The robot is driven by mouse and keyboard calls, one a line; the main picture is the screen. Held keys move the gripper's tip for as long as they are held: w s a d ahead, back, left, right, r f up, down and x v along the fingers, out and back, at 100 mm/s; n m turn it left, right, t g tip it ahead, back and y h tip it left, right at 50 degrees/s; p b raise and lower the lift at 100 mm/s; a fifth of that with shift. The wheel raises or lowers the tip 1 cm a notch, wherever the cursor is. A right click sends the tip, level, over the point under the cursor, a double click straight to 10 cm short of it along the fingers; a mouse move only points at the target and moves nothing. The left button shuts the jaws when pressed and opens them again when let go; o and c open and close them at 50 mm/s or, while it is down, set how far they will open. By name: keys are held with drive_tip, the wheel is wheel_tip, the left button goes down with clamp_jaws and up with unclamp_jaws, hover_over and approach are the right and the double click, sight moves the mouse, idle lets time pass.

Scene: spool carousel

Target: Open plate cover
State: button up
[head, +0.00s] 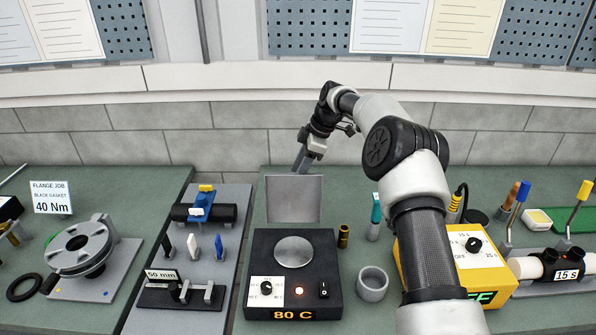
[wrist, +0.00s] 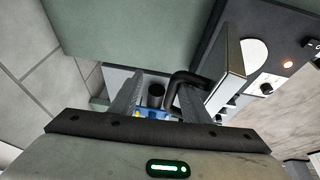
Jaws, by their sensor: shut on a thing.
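The plate cover (head: 294,200) is a flat grey panel. It stands upright at the back of the black hot plate (head: 262,252), so the round pale plate (head: 294,251) is uncovered. My gripper (head: 301,163) is just above the top edge of the cover. In the wrist view, the cover (wrist: 231,78) is at the right of my gripper (wrist: 162,88), with a black bent handle (wrist: 186,76) reaching in between the fingers. My gripper is shut on this handle. The exact finger contact is partly hidden.
A grey cup (head: 372,285), a small dark-gold cylinder (head: 344,236) and a teal-topped tube (head: 375,220) stand right of the hot plate. A yellow timer box (head: 470,262) is beyond my arm. A grey rack board (head: 215,250) lies left.

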drive_tip(key=shift+w+d+r, duration=0.1)
drive_tip(key=shift+w+r, duration=0.1)
drive_tip(key=shift+w, duration=0.05)
drive_tip(key=v, duration=1.7)
drive_tip(key=shift+s, duration=0.25)
